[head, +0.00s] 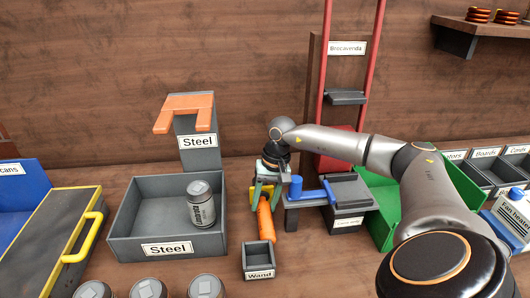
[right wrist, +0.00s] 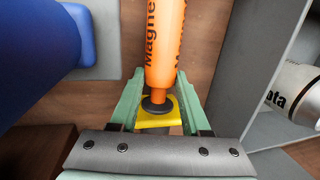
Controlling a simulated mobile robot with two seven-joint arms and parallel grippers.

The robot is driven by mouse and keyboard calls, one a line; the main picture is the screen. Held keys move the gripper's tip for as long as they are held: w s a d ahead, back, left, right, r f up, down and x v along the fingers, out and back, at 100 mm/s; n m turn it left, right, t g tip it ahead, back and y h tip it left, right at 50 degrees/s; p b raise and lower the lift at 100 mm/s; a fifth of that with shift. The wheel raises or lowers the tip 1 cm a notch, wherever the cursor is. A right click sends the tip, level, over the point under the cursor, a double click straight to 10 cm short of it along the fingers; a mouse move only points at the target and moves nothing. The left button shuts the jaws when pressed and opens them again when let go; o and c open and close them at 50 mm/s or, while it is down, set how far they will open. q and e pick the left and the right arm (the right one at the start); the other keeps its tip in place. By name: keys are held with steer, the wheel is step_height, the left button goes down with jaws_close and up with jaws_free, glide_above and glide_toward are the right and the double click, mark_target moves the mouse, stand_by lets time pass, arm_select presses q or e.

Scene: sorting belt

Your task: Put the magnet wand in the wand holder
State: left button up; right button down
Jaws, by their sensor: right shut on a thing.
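The magnet wand (head: 265,222) is an orange cylinder with a dark collar and a yellow part at its upper end. My right gripper (head: 264,194) is shut on that yellow part, and the wand hangs below it, near upright. In the right wrist view, the green fingers stand either side of the yellow part (right wrist: 160,110), and the orange body (right wrist: 165,45) carries dark lettering. The wand holder (head: 258,262) is a small open grey box labelled "Wand". The wand's lower end shows just behind the holder's back rim; I cannot tell its height above the table. My left gripper is out of view.
A grey Steel bin (head: 130,218) with a can (head: 201,206) stands left of the wand. A blue-armed device (head: 310,196) stands close on its right, with a green bin (head: 385,215) beyond. Several cans line the front edge. Bare table lies around the holder.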

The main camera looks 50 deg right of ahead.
steer(key=c, duration=0.8)
jaws_free()
steer(key=shift+s+f, duration=0.15)
steer(key=shift+f, duration=0.3)
steer(key=shift+o, duration=0.7)
steer(key=shift+f, duration=0.15)
steer(key=shift+o, duration=1.4)
steer(key=shift+r, duration=0.2)
